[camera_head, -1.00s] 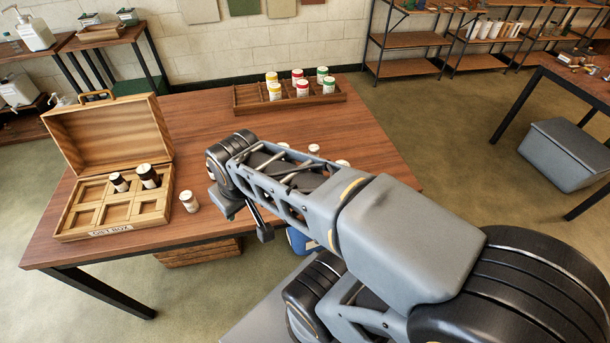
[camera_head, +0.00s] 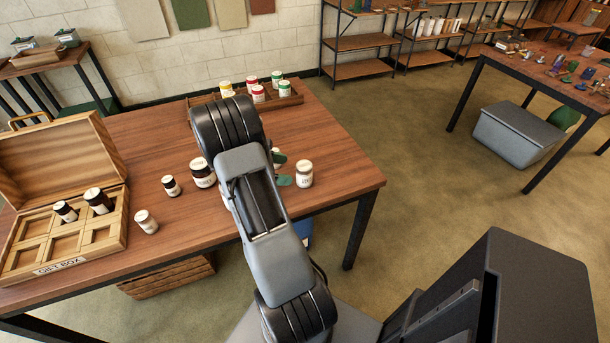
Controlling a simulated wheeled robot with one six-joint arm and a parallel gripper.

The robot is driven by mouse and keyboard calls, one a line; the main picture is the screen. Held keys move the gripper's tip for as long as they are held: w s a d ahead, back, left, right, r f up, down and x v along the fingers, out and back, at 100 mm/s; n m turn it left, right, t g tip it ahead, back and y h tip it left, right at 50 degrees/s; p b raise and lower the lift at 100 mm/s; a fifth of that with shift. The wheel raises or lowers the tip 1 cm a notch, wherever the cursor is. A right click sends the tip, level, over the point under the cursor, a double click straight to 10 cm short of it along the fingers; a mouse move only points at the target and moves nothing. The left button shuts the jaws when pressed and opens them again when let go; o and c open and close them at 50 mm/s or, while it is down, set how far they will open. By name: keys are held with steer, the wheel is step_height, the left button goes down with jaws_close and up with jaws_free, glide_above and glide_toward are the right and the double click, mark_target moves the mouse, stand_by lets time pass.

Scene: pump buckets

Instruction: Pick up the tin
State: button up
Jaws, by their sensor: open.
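Several small labelled tins stand on the wooden table, and I cannot tell which one is meant. A white-lidded tin (camera_head: 304,174) stands right of my arm. A larger dark tin (camera_head: 203,173) and a small dark tin (camera_head: 171,186) stand left of it. A pale-lidded tin (camera_head: 146,222) stands beside the gift box. Two dark green pieces (camera_head: 284,181) show at the arm's right edge, partly hidden; I cannot tell what they are. My arm reaches across the table's middle, and my gripper is hidden behind it.
The open wooden gift box (camera_head: 88,256) at left holds two dark tins (camera_head: 99,201) in its compartments. A wooden rack (camera_head: 292,99) at the back holds tins with red, yellow and green lids. The table's (camera_head: 345,178) right end is clear. A grey bin (camera_head: 517,135) sits under another table.

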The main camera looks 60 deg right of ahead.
mark_target(305, 172)
steer(key=x, duration=0.8)
steer(key=shift+d+f+p, duration=0.1)
steer(key=shift+d+p, duration=0.05)
steer(key=shift+p, duration=0.2)
steer(key=shift+w, duration=0.1)
steer(key=shift+c, duration=0.2)
steer(key=c, duration=1)
